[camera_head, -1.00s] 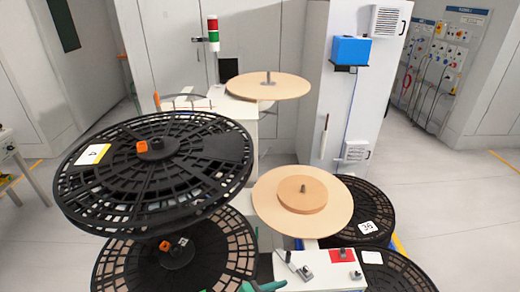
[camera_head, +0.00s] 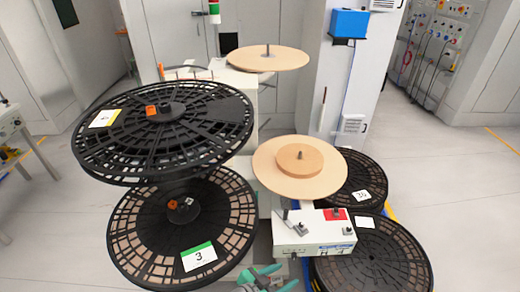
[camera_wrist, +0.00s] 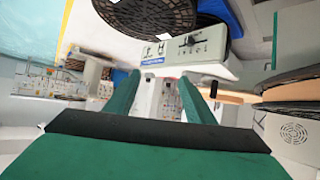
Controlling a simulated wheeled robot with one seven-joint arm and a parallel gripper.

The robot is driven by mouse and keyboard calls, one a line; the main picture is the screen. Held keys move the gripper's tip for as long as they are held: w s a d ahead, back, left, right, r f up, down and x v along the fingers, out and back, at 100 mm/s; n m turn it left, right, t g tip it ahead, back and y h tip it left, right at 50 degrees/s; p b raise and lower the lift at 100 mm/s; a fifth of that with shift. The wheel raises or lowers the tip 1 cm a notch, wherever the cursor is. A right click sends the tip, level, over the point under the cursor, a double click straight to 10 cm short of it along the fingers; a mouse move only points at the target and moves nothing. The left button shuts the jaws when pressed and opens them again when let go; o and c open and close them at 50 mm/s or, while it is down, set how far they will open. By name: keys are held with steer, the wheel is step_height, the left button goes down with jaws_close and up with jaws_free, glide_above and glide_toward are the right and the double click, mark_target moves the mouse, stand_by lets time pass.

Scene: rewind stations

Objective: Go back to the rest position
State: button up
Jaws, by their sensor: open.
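My gripper (camera_head: 268,279) shows as green jaws at the bottom edge of the head view, in front of the white control box (camera_head: 310,233). In the wrist view the two green fingers of my gripper (camera_wrist: 159,82) stand apart with nothing between them. The control box also shows beyond the fingertips in the wrist view (camera_wrist: 165,61). No rest position is marked in either view.
Large black reels, one labelled 3 (camera_head: 135,245), stand at left, with another above (camera_head: 200,140). Wooden discs (camera_head: 330,170) and (camera_head: 290,60) sit on the machine. More black reels (camera_head: 400,262) lie at right. Bare floor (camera_head: 465,200) is farther right.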

steer(key=s+a+f+n+t+y, duration=0.2)
steer(key=s+a+f+n+y, duration=0.15)
steer(key=s, duration=0.35)
steer(key=s+a+f+n+t+y, duration=0.2)
steer(key=s+a+f+n+y, duration=0.15)
steer(key=s, duration=0.35)
steer(key=s+r+n+t+y, duration=0.2)
steer(key=s+r+t, duration=0.2)
steer(key=s+r, duration=1)
steer(key=shift+s+a+r+n, duration=0.15)
steer(key=shift+s+r+n, duration=0.15)
steer(key=shift+r, duration=0.5)
